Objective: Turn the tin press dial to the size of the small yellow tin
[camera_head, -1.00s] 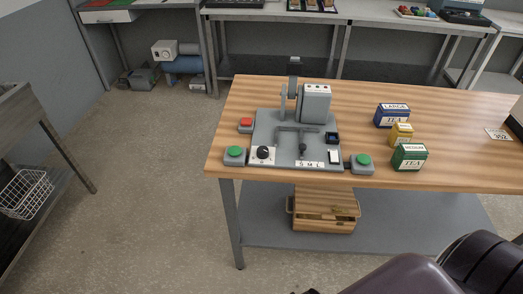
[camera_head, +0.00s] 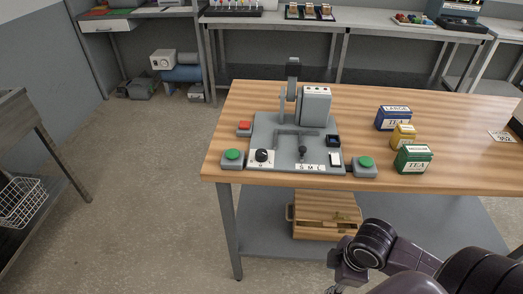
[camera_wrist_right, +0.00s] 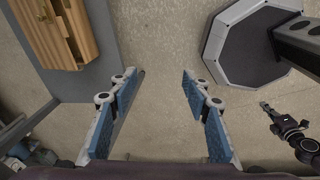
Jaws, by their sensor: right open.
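The grey tin press (camera_head: 315,105) stands on the wooden table. Its black dial (camera_head: 262,156) is on a white plate at the front left of the press base; its exact pointer setting is too small to read. The small yellow tin (camera_head: 403,136) stands right of the press, between the blue LARGE tin (camera_head: 393,118) and the green tin (camera_head: 413,158). My right arm is low in front of the table in the head view. My right gripper (camera_wrist_right: 164,80) is open and empty over the floor in the right wrist view.
Green buttons flank the press base, left (camera_head: 233,155) and right (camera_head: 365,162), and a red button (camera_head: 244,127) sits behind the left one. A wooden drawer box (camera_head: 325,215) rests on the lower shelf.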

